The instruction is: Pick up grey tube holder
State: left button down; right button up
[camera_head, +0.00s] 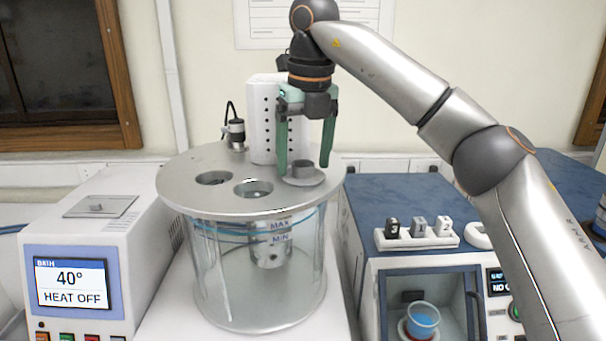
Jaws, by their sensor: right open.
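A grey round piece with a raised knob (303,177), which looks like the grey tube holder, sits in the right-hand opening of the metal bath lid (215,166). My right gripper (303,170) points down over it, open. Its two green fingers stand on either side of the knob, with their tips close to the piece. I cannot tell whether they touch it. Whatever hangs below the lid from this piece is hard to make out. My left gripper is not in view.
The lid has two open holes (213,178) left of the piece. A white column (263,120) stands behind it. A glass bath (258,265) is below. A white rack (416,240) with black, grey and white small items sits at right. A heater unit (90,255) stands left.

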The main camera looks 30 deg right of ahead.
jog(key=shift+c, duration=0.4)
grip_shut()
